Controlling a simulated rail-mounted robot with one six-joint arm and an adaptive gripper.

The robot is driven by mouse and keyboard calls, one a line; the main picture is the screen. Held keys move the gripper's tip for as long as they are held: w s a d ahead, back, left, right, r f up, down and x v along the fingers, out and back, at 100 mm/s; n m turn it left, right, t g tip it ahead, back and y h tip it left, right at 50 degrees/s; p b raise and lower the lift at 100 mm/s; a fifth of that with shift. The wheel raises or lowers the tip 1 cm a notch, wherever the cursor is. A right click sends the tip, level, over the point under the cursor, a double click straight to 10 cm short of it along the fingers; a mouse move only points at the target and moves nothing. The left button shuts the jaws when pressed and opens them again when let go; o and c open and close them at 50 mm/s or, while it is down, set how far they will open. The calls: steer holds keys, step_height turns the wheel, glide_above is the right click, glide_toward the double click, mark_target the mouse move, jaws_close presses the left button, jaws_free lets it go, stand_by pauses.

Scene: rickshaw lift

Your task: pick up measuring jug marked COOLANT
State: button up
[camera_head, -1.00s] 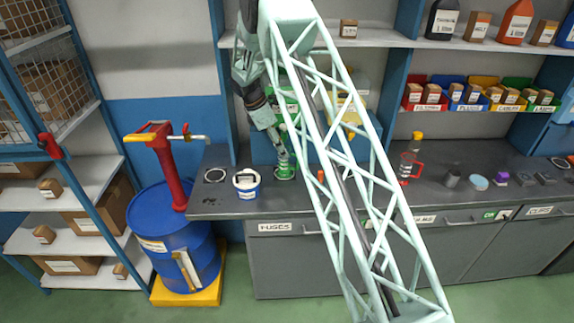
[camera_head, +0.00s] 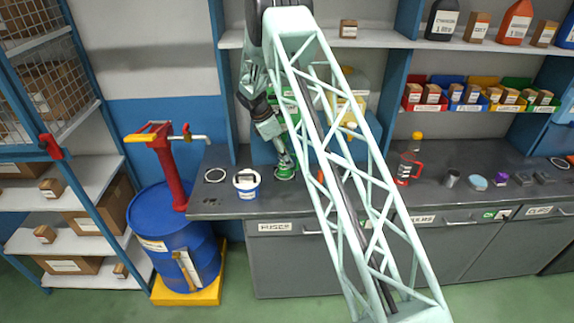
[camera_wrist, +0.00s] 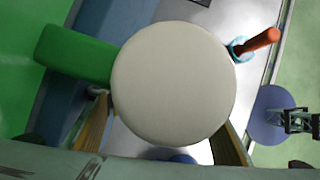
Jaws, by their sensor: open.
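My gripper (camera_head: 284,158) points down over a small green-banded vessel (camera_head: 285,173) on the bench, behind the lattice arm in the head view. In the wrist view, a large cream disc (camera_wrist: 174,83) fills the middle, between the two open fingers of my gripper (camera_wrist: 165,130). A green block-like part (camera_wrist: 75,53) shows at its left; I cannot tell if it belongs to the same thing. No COOLANT label is readable. A clear jug with a red handle (camera_head: 408,168) stands farther right on the bench.
A white-and-blue tub (camera_head: 246,184) stands left of my gripper. An orange-handled tool (camera_wrist: 257,44) lies close by. A blue drum (camera_head: 172,235) with a red pump stands left of the bench. Several small items lie along the right side of the bench.

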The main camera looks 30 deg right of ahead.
stand_by(0.4)
steer(key=c, duration=1)
steer(key=shift+r, duration=0.15)
steer(key=s+a+b, duration=0.3)
steer(key=s+a, duration=0.1)
steer(key=s, duration=0.5)
steer(key=s+a+b, duration=0.4)
steer(key=s+a, duration=0.1)
steer(key=s, duration=0.5)
steer(key=s+a+b, duration=0.4)
steer(key=s, duration=0.6)
steer(key=shift+a+r, duration=0.15)
steer(key=shift+r, duration=0.05)
